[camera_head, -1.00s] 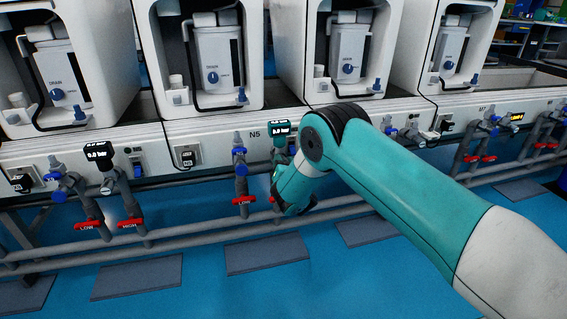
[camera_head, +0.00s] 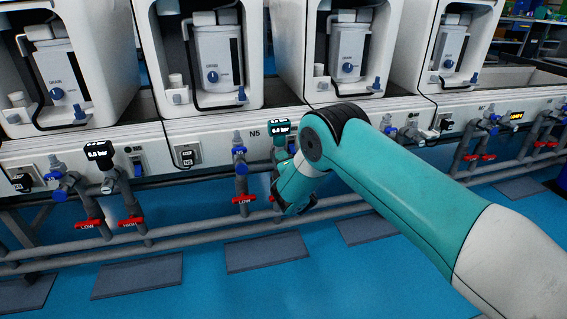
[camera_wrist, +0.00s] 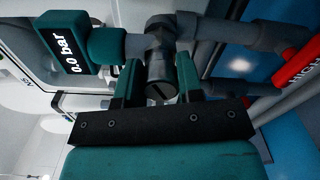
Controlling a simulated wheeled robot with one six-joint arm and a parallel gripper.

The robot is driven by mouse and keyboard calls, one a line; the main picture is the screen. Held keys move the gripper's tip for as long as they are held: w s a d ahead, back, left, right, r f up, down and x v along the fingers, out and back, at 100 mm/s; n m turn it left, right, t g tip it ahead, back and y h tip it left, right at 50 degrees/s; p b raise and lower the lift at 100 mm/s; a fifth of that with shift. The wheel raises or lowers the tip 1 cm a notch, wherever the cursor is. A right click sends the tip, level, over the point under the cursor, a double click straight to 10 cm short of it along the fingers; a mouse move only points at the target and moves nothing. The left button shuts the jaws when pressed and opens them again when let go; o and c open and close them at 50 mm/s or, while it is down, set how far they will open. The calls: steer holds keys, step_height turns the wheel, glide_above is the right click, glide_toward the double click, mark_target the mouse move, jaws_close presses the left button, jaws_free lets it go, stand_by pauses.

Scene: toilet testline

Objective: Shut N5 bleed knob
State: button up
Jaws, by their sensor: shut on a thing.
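The N5 station, marked by its label (camera_head: 254,133), is near the middle of the head view. In the wrist view, the bleed knob (camera_wrist: 160,92) is a small dark grey cylinder with a slot in its end, on a grey pipe fitting. My gripper (camera_wrist: 159,78) has one teal finger on each side of it and is shut on it. The slot looks slanted in the picture. The N5 gauge (camera_wrist: 66,53) beside it reads 0.0 bar; it also shows in the head view (camera_head: 281,127). In the head view my arm hides the knob and fingertips.
A red handle (camera_wrist: 298,62) is close on the right in the wrist view. In the head view, a red LOW handle (camera_head: 243,199) and a blue valve (camera_head: 239,151) are left of my wrist. Pipes (camera_head: 180,236) run below.

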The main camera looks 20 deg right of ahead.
steer(key=m, duration=0.5)
steer(key=shift+f+m+b, duration=0.1)
steer(key=shift+m+b, duration=0.3)
stand_by(0.4)
steer(key=o, duration=0.9)
steer(key=s+b, duration=1.7)
steer(key=b, duration=0.2)
steer(key=shift+s, duration=0.25)
